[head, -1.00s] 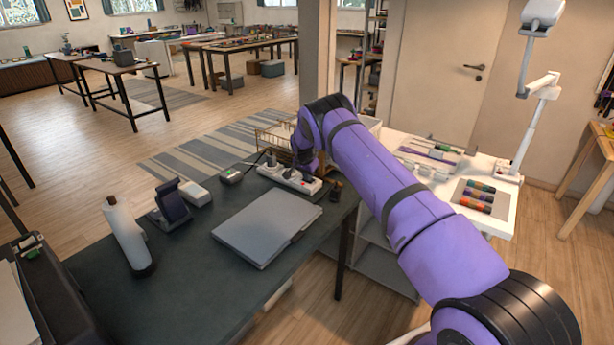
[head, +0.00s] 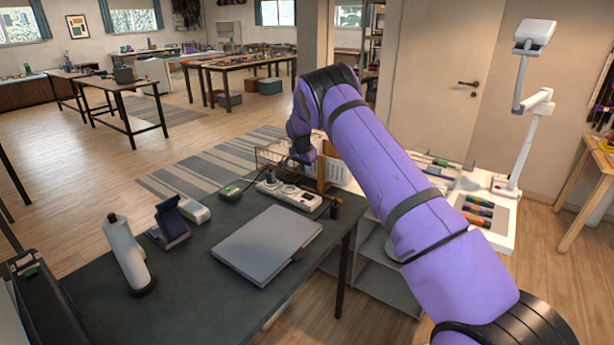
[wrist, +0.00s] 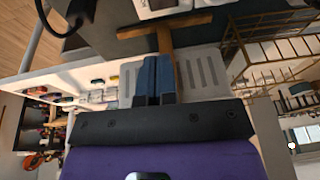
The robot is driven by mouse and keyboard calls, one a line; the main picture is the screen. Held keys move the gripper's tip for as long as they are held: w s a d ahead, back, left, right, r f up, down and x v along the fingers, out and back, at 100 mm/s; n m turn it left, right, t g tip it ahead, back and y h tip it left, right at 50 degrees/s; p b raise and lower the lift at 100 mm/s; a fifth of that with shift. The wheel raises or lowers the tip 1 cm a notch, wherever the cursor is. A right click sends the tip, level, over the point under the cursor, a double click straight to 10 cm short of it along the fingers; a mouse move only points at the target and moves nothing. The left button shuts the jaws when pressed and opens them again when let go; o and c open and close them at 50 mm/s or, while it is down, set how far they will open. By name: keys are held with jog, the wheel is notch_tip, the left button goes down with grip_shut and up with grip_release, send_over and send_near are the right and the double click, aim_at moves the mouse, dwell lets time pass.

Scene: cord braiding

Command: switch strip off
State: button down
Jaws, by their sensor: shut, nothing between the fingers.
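The white power strip (head: 299,198) lies near the far right edge of the dark table, with dark sockets or plugs along it and a small reddish spot near its right end. Its switch is too small to read as on or off. My gripper is behind and above the strip in the head view, its fingers mostly hidden by my arm. In the wrist view my gripper (wrist: 155,78) shows two dark blue fingers together, with nothing between them. A white piece at the top edge there may be the strip, but I cannot tell.
A grey closed laptop (head: 267,244) lies in front of the strip. A wooden stand (head: 327,172) and a wire basket (head: 270,156) are close behind it. A white bottle (head: 126,255) stands at left.

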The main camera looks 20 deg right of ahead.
jog(key=shift+r, duration=0.3)
jog(key=shift+a, duration=0.1)
jog(key=shift+s+a+f+m+t+h, duration=0.1)
jog(key=shift+s+a+f+t+h, duration=0.4)
jog(key=shift+a+h, duration=0.3)
jog(key=shift+s+a+f+m+t+h, duration=0.1)
jog(key=shift+s+a+f+t+h, duration=0.2)
jog(key=shift+a+t+h, duration=0.45)
jog(key=shift+s+a+f+m+t+h, duration=0.1)
jog(key=shift+s+a+f+t+h, duration=0.3)
jog(key=shift+a+h, duration=0.45)
jog(key=shift+w+a, duration=0.15)
jog(key=shift+f, duration=0.1)
